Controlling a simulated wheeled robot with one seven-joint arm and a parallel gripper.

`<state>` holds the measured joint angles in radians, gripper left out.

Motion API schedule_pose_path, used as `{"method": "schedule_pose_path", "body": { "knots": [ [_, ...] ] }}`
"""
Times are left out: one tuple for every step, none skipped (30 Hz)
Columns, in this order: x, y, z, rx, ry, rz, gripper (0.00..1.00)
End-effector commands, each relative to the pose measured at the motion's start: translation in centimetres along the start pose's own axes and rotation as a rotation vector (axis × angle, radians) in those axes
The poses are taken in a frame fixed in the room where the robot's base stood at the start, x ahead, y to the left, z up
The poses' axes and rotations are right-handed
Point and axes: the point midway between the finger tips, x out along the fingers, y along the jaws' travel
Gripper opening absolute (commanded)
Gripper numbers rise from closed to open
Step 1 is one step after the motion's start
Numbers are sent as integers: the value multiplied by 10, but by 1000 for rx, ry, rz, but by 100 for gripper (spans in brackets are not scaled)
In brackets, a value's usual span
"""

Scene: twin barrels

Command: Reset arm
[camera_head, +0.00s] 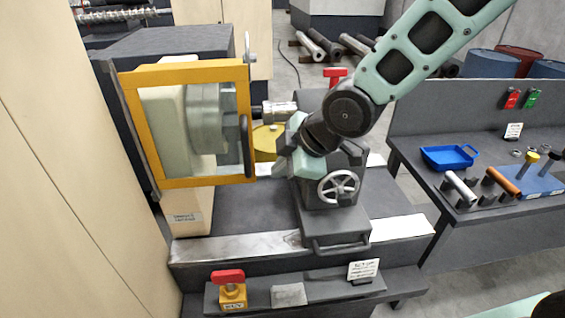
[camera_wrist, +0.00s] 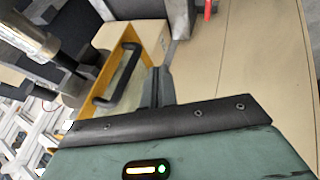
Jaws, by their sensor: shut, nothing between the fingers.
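My gripper (camera_head: 281,163) hangs at the end of my teal arm, in front of the lathe's tailstock area and just right of the yellow-framed guard door. It is shut and empty. In the wrist view the two dark fingers (camera_wrist: 160,86) lie together, pointing toward the guard. The yellow guard frame (camera_head: 186,183) with its clear panel stands in front of the grey chuck (camera_head: 208,118). Its black handle (camera_head: 246,146) is at the right edge; the handle also shows in the wrist view (camera_wrist: 118,75). I cannot tell whether the fingers touch anything.
The carriage with a handwheel (camera_head: 339,187) stands close below and right of my gripper. A red-knobbed yellow box (camera_head: 230,290) sits on the front ledge. On the right bench (camera_head: 425,190) are a blue tray (camera_head: 449,157) and several cylinders. A beige wall panel (camera_head: 60,180) bounds the left.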

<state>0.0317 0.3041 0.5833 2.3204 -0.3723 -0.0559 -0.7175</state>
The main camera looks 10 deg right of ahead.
Motion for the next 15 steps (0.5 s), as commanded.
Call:
{"method": "schedule_pose_path", "body": {
  "knots": [
    [-3,1,0,0,0,1,0],
    [-3,0,0,-1,0,1,0],
    [-4,0,0,-1,0,1,0],
    [-4,0,0,-1,0,1,0],
    [-2,-8,2,15,-15,-9,0],
    [0,-21,7,53,-44,-27,0],
    [0,-32,11,90,-72,-43,0],
    [0,-45,16,133,-103,-59,0],
    [-1,-65,23,203,-152,-83,0],
    [-2,-80,28,260,-191,-100,0],
    [-5,-97,34,322,-233,-118,0],
    [-10,-118,42,405,-286,-138,0],
    [-13,-134,47,466,-324,-152,0],
    [-17,-149,52,528,-362,-166,0],
    [-23,-168,58,604,-409,-181,0]
  ]
}}
